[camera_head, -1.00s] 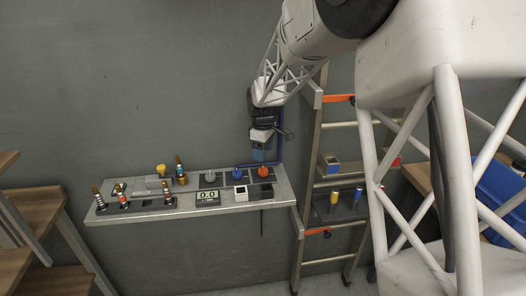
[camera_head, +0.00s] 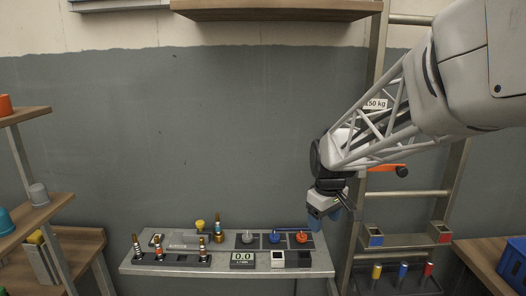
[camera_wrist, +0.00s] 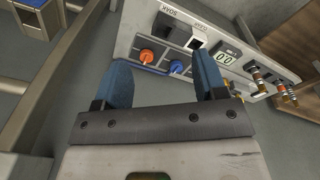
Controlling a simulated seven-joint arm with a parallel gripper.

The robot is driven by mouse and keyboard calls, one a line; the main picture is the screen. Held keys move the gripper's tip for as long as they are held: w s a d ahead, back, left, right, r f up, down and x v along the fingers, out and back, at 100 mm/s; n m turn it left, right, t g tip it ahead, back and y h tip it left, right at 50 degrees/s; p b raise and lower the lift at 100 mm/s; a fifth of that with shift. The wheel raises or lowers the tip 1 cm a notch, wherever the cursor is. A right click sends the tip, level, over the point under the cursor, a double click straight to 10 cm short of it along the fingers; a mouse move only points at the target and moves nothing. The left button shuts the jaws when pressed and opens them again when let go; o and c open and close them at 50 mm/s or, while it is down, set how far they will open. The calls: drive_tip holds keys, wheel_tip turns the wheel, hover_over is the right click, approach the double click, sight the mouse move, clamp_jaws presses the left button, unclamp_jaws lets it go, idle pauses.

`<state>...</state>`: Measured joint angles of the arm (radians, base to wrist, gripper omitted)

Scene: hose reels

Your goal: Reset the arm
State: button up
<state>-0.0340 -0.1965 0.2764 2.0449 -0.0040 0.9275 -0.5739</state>
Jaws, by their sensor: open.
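My gripper (camera_head: 335,212) is in the head view, above and near the right end of a grey wall shelf (camera_head: 215,272). Beyond the fingers lies the shelf with an orange knob (camera_wrist: 146,57) and a blue knob (camera_wrist: 176,67). The fingers look clear of the knobs and the shelf.
The shelf also holds a display reading 0.0 (camera_head: 243,259) and several brass fittings. A ladder (camera_head: 375,100) stands right of the shelf, behind my arm.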

drive_tip(key=s+d+r+m+t, duration=0.1)
drive_tip(key=s+m, duration=0.6)
drive_tip(key=s, duration=2.1)
drive_tip(key=shift+s+d+r+t, duration=0.2)
drive_tip(key=shift+s+d+t, duration=0.15)
drive_tip(key=shift+d, duration=0.3)
drive_tip(key=shift+w, duration=0.15)
